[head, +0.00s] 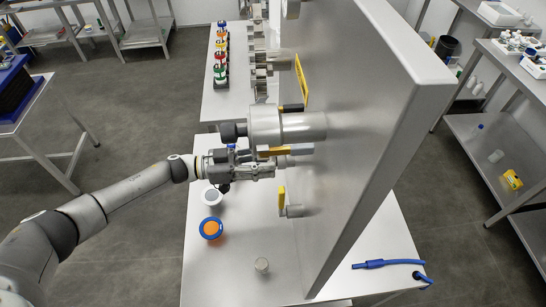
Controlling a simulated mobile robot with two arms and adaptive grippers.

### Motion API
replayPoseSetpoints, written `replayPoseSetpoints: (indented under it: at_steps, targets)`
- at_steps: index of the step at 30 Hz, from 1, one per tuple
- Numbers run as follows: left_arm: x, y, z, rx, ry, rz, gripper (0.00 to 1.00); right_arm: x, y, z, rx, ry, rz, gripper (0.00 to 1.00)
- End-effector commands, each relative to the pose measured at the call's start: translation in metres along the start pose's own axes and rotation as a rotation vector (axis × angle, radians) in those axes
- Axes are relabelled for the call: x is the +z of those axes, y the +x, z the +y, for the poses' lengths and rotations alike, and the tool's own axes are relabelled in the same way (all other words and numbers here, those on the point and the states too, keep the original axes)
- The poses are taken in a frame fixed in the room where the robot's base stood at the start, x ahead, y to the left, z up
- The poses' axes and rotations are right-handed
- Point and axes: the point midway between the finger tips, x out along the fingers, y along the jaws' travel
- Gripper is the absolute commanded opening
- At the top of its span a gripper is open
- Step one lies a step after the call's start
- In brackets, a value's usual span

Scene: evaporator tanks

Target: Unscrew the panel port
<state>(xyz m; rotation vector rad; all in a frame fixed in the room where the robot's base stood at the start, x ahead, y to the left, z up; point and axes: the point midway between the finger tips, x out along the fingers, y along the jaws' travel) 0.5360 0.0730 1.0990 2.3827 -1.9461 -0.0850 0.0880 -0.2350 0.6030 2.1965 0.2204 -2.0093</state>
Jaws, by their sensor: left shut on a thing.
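A tall grey panel (375,110) stands upright on a white table (225,270). My left gripper (277,163) reaches in from the left, level with the panel's left face. It is shut on a small metal port fitting (287,161) that sticks out from the panel. The fingers cover much of the fitting, so its thread and seat are hidden. A large metal cylinder (300,127) projects from the panel just above the gripper. A shorter metal port (293,211) with a yellow tag (282,197) is lower down. My right gripper is not in view.
A white ring (212,196), a blue and orange round part (211,228) and a small metal cap (261,265) rest on the table. A blue hose (382,264) lies right of the panel. Coloured valves (220,60) stand on the far table.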

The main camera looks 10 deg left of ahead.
Motion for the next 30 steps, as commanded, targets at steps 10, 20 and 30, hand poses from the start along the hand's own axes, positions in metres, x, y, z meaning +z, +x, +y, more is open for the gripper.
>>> replayPoseSetpoints:
  at_steps: [10, 20, 30]
  targets:
    - [-0.0081, 0.0028, 0.0010, 0.010, -0.269, 0.016, 0.00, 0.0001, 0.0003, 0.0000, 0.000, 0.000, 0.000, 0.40]
    - [-0.0062, 0.0023, 0.0015, 0.010, -0.270, 0.013, 0.47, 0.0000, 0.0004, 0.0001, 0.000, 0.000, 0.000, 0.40]
    - [-0.0015, 0.0007, 0.0013, 0.004, -0.272, 0.005, 0.47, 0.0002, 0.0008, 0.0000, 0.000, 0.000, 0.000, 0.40]
